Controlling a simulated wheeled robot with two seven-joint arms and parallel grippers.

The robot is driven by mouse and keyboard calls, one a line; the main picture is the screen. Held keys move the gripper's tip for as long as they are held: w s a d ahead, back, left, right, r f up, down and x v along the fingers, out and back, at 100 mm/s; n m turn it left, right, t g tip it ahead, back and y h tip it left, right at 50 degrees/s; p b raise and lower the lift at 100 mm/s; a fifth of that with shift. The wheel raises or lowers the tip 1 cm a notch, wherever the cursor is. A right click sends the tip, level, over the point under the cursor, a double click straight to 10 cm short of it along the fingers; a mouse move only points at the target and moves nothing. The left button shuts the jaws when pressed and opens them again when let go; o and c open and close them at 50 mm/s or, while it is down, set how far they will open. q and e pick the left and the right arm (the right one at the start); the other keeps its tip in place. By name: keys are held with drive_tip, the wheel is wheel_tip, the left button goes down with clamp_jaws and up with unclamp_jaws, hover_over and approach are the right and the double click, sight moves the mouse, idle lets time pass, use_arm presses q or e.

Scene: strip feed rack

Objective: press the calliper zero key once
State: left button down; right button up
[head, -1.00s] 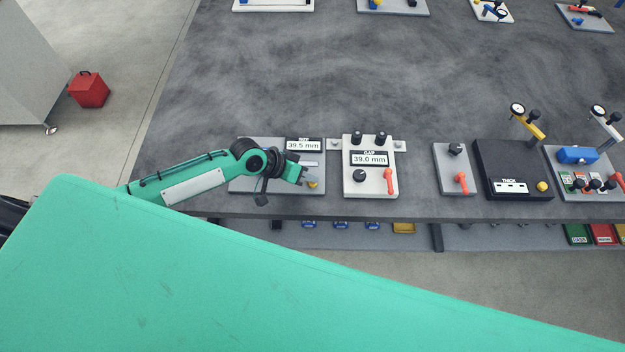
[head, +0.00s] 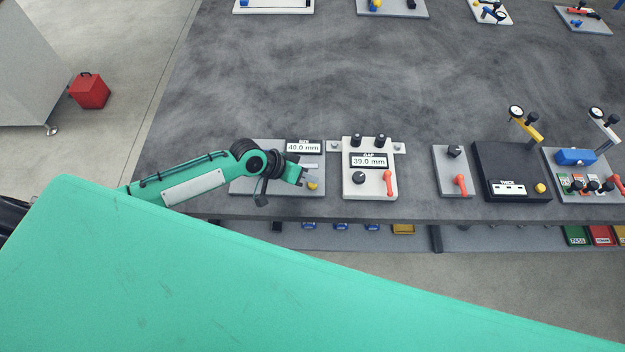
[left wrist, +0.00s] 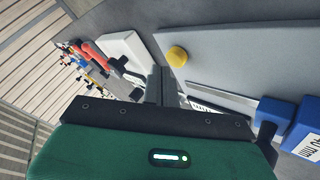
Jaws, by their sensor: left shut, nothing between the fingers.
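The grey calliper board (head: 262,152) is at the near left of the bench, partly hidden by my left arm. Its display (head: 303,147) reads 40.0 mm. A round yellow key (head: 312,185) sits near the board's front right corner; it also shows in the left wrist view (left wrist: 177,56). My left gripper (head: 303,176) is shut and empty over the right part of the board, its tips close to the yellow key. In the left wrist view the fingers (left wrist: 160,82) appear beside the key, with a small gap between them. My right gripper is out of view.
A white gap gauge panel (head: 348,188) with black knobs and a red lever stands just right of the calliper board. Farther right are a small lever board (head: 445,180) and a black thickness gauge box (head: 497,160). The middle of the bench is clear.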

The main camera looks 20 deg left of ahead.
sight(308, 184)
use_arm(q)
drive_tip(key=shift+r, duration=0.3)
wheel_tip(308, 184, up, 5)
drive_tip(key=p, duration=0.4)
drive_tip(key=shift+p, duration=0.3)
idle(0.6)
